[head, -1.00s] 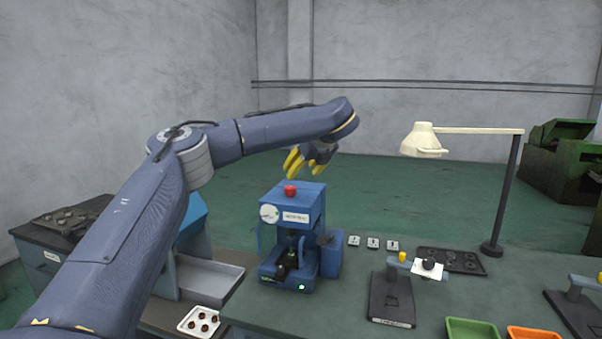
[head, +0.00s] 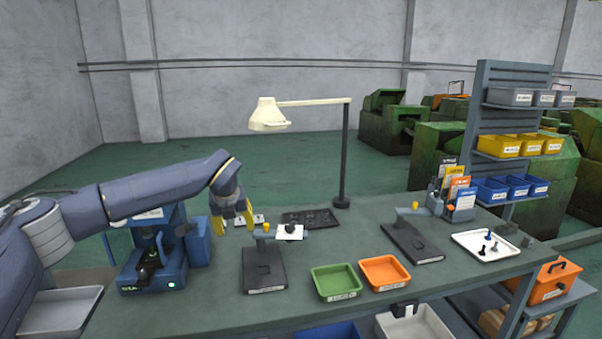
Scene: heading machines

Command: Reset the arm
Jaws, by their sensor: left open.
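My left arm (head: 150,193) comes in from the left and reaches over the bench. My left gripper (head: 232,216), with yellow fingertips, is open and points down. Nothing shows between its fingers. In the picture it lies between the blue machine (head: 152,270) and the black stand (head: 264,268), above the bench top. The arm hides the upper part of the blue machine. My right gripper is not in view.
A lamp (head: 345,160) stands behind a dark tray (head: 311,218). A green bin (head: 335,282) and an orange bin (head: 385,272) sit near the front. A second black stand (head: 412,243) and a white tray (head: 486,246) are farther right. Bare bench lies between them.

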